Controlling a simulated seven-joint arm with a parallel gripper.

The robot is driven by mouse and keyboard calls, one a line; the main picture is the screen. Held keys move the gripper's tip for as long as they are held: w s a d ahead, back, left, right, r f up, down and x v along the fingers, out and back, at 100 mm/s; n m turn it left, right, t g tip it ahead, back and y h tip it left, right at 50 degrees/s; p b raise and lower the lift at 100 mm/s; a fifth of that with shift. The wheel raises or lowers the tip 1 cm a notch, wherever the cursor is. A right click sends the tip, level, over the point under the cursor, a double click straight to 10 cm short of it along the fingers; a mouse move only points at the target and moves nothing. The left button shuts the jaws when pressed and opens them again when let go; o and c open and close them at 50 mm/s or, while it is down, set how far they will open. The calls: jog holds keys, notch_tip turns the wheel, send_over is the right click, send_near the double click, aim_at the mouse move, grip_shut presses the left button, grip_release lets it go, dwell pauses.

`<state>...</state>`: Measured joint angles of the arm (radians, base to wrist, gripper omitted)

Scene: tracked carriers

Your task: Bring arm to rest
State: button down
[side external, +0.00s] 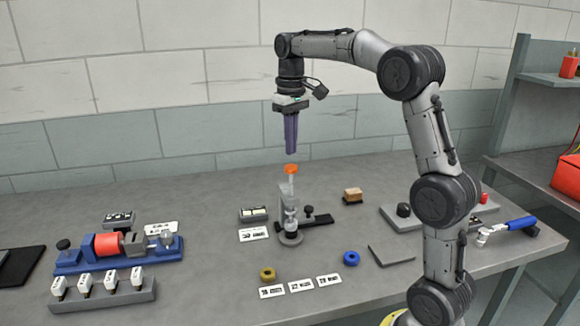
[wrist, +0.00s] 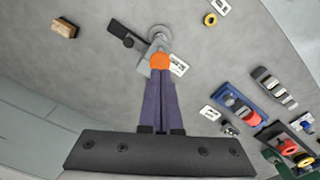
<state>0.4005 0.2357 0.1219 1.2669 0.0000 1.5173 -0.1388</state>
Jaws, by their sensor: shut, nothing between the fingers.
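My gripper (side external: 291,152) points straight down above the bench. Its long purple fingers are shut together with nothing between them. In the wrist view the fingertips (wrist: 160,78) lie in line with an orange cap. The orange cap (side external: 291,169) tops a small grey stand (side external: 289,205) on the bench, just below the fingertips, with a small gap in the side view. The stand also shows in the wrist view (wrist: 157,46), partly hidden by the cap and fingers.
A blue fixture with a red cylinder (side external: 108,245) and a rack of white pieces (side external: 103,295) stand at left. A yellow ring (side external: 267,274), a blue ring (side external: 351,258) and number cards (side external: 300,286) lie in front. A wooden block (side external: 353,195) and blue-handled tool (side external: 508,228) are right.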

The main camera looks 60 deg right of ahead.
jog(key=shift+w+a+r, duration=0.1)
jog(key=shift+a+r, duration=0.1)
jog(key=shift+a, duration=0.1)
jog(key=s+a+r+n+t, duration=0.25)
jog(key=s+a+r, duration=0.35)
jog(key=s+a, duration=0.45)
jog(key=s+a+f+t, duration=0.1)
jog(key=s+a+f, duration=0.1)
jog(key=s+f, duration=0.4)
jog(key=s+a+f+t, duration=0.2)
jog(key=s+a+f, duration=0.1)
jog(key=s+f, duration=0.3)
jog(key=shift+s+a+f, duration=0.25)
jog(key=shift+f, duration=0.15)
